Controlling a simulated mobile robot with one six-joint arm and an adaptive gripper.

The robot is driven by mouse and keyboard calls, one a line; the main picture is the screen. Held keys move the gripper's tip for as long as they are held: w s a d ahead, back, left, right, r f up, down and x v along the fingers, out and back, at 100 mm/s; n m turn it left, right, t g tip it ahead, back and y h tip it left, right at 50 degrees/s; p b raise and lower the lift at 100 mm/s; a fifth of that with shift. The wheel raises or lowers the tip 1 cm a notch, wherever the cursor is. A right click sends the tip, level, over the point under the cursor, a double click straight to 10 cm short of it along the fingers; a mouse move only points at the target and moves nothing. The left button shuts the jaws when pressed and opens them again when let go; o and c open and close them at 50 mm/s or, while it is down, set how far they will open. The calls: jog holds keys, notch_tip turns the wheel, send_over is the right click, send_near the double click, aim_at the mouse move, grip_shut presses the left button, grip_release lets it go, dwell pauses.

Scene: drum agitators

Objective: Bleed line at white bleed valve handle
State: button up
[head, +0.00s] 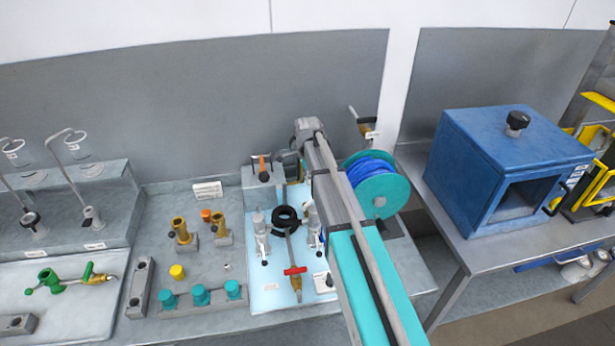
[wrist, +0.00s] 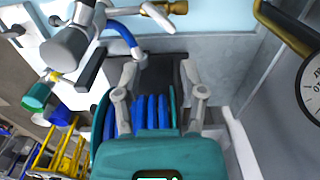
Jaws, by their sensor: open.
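In the head view my arm hides the gripper. A brass valve (head: 364,127) with a white tag is on the wall just right of my arm; I cannot tell whether it is the same valve.
A teal reel with blue hose (head: 373,183) stands right of my arm and shows behind my fingers. A red-handled valve (head: 295,271) and a blue oven (head: 500,165) flank the arm.

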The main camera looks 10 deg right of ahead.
jog(key=s+f+n+b, duration=0.2)
jog(key=s+n+b, duration=0.1)
jog(key=s+n, duration=1.05)
jog(key=s+f+n+b, duration=0.1)
jog(key=s+f+b, duration=0.2)
jog(key=s+f+n+b, duration=0.1)
jog(key=s+f+b, duration=0.2)
jog(key=s, duration=0.1)
jog(key=s+f+n+b, duration=0.1)
jog(key=s+f+b, duration=0.2)
jog(key=s, duration=0.1)
jog(key=shift+d+f+n, duration=0.25)
jog(key=shift+s+f+n+b, duration=0.5)
jog(key=shift+s+f+b, duration=0.2)
jog(key=shift+s+b, duration=0.1)
